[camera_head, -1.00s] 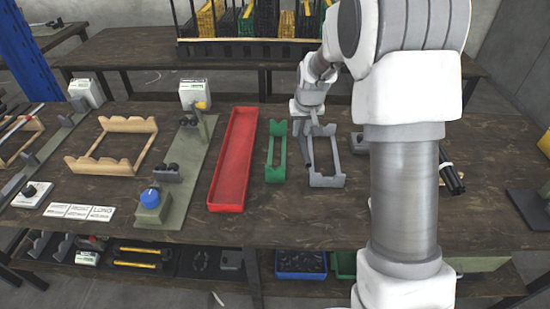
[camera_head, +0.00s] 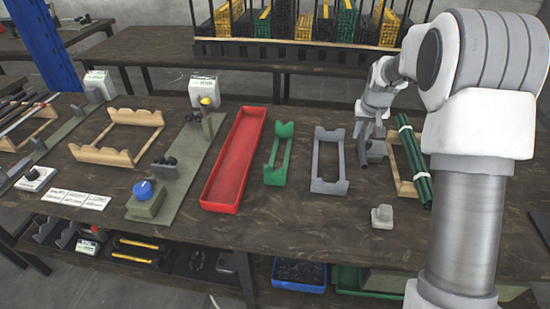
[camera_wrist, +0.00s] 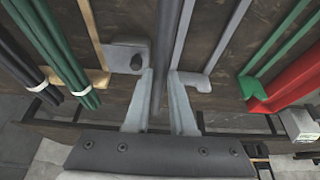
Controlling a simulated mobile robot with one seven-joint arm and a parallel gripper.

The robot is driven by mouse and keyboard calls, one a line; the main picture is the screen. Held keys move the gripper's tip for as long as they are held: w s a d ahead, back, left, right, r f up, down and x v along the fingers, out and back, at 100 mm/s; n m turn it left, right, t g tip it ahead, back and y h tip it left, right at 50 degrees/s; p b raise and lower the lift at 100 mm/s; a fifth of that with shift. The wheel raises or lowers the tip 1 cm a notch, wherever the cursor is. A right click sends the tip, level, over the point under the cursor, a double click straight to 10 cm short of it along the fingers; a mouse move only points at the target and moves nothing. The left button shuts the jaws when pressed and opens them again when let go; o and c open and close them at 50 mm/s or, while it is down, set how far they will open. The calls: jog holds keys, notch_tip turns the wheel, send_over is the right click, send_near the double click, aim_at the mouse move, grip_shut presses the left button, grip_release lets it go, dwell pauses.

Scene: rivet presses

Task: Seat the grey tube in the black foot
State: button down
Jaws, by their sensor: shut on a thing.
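My gripper (camera_wrist: 162,105) is shut on the grey tube (camera_wrist: 159,50), which stands out dark between the two pale fingers in the wrist view. In the head view, my gripper (camera_head: 372,125) is just right of the grey rack (camera_head: 330,182), and the tube (camera_head: 362,152) shows as a short dark length below it. I cannot single out a black foot with certainty. The tube's far end is out of the wrist view.
A wooden rack with banded green tubes (camera_head: 412,155) is to the right. A small pale block (camera_head: 382,216) stands nearer the front. Left are the green rack (camera_head: 275,176), red tray (camera_head: 207,205) and a fixture board with a blue knob (camera_head: 143,189). The front middle of the bench is clear.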

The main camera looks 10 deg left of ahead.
aim_at(353, 164)
jog(key=shift+d, duration=0.15)
notch_tip(353, 164, down, 10)
jog(key=shift+r+b, duration=0.1)
jog(key=shift+b, duration=1)
jog(key=shift+f, duration=0.25)
jog(key=c, duration=1)
grip_release()
jog(key=shift+c, duration=0.2)
